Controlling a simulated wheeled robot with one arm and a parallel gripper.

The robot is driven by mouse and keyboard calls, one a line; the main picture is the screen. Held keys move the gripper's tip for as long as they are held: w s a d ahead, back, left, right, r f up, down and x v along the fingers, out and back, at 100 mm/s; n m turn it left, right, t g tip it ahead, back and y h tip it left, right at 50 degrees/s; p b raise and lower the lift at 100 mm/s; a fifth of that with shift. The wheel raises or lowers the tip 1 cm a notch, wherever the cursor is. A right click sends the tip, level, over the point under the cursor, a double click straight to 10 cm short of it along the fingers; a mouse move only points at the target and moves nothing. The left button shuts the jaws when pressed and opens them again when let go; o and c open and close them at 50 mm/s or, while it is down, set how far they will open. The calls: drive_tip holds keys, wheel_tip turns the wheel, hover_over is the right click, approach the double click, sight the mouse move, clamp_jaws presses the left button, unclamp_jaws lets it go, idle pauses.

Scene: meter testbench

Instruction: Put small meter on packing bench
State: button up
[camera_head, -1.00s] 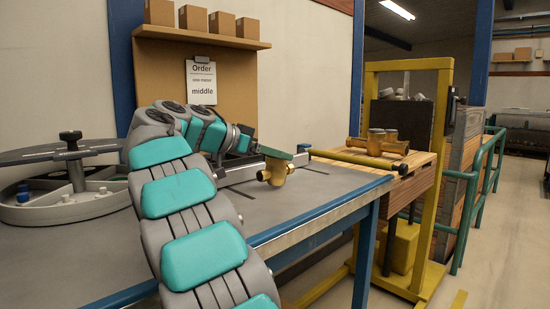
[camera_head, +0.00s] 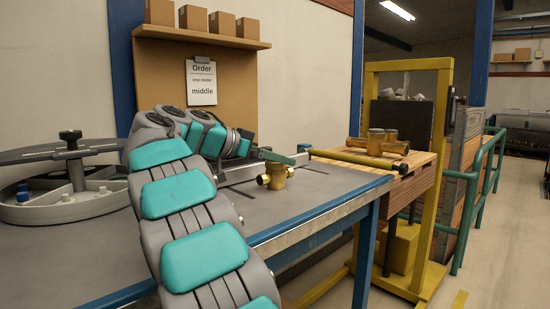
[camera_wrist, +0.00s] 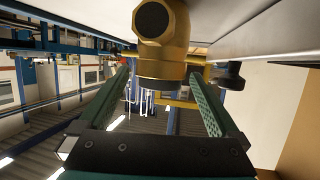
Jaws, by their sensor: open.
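A small brass meter (camera_head: 275,177) stands on the grey bench top (camera_head: 325,190) near its right end, apparently resting on it. My gripper (camera_head: 288,158) is just behind and above it, with a green finger showing over the meter. In the wrist view the brass meter (camera_wrist: 162,42) is ahead, at the fingertips of my gripper (camera_wrist: 160,78). The two green fingers are spread wide, with gaps on both sides of the meter's round end. The side of the meter facing away from the head camera is hidden.
A wooden-topped stand (camera_head: 410,162) beyond the bench holds more brass meters (camera_head: 378,142). A round turntable fixture (camera_head: 65,205) is at left. An order sheet (camera_head: 201,83) reading "one meter middle" hangs on the back board, under a shelf (camera_head: 200,38) of cartons.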

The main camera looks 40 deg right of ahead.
drive_tip(key=shift+r, duration=0.1)
drive_tip(key=shift+a+r, duration=0.1)
drive_tip(key=shift+a, duration=0.05)
drive_tip(key=s+v, duration=0.1)
drive_tip(key=v, duration=0.6)
drive_tip(key=shift+w+p, duration=0.3)
drive_tip(key=shift+w, duration=0.2)
drive_tip(key=shift+a, duration=0.1)
